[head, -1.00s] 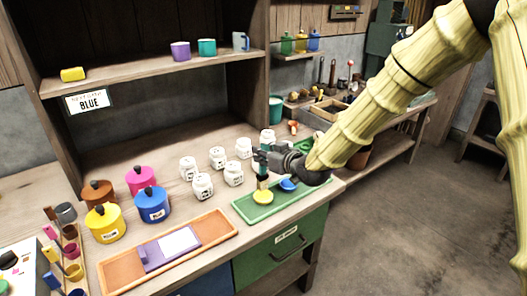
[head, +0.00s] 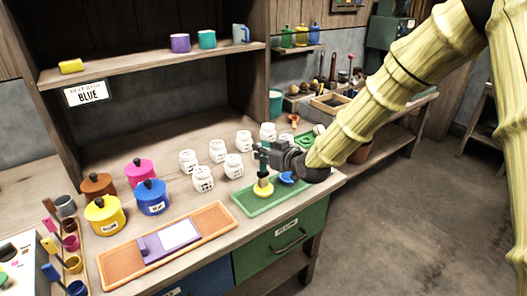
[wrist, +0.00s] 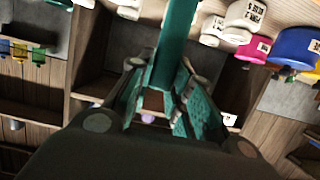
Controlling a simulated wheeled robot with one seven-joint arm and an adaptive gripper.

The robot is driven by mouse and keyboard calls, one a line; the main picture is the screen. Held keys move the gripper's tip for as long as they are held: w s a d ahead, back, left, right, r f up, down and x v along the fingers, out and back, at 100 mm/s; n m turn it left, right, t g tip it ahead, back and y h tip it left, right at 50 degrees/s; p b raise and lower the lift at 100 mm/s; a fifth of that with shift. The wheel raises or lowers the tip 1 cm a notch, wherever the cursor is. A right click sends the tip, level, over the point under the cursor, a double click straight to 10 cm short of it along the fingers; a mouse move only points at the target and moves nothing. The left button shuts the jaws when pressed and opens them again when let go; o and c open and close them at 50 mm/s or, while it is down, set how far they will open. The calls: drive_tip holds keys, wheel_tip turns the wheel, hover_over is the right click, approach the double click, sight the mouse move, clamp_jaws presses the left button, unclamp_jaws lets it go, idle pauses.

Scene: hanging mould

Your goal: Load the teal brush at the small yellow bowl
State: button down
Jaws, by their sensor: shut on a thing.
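The small yellow bowl (head: 263,189) sits on the green tray (head: 283,201) near the front edge of the bench. My gripper (head: 264,160) is directly above the bowl and shut on the teal brush. The brush points down, and its pale lower end (head: 263,180) is at the bowl's mouth. I cannot tell whether it touches the inside of the bowl. In the wrist view the teal handle (wrist: 172,48) runs up between the fingers. My fingers hide part of the brush in the head view.
A small blue bowl (head: 287,178) stands close to the right of the brush on the same tray. Several white jars (head: 234,166) stand behind and left.

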drive_tip(key=shift+f+b, duration=0.3)
drive_tip(key=shift+f, duration=0.25)
idle(1.5)
drive_tip(key=shift+r+p, duration=2)
drive_tip(key=shift+r, duration=1.6)
drive_tip(key=shift+d+f, duration=0.1)
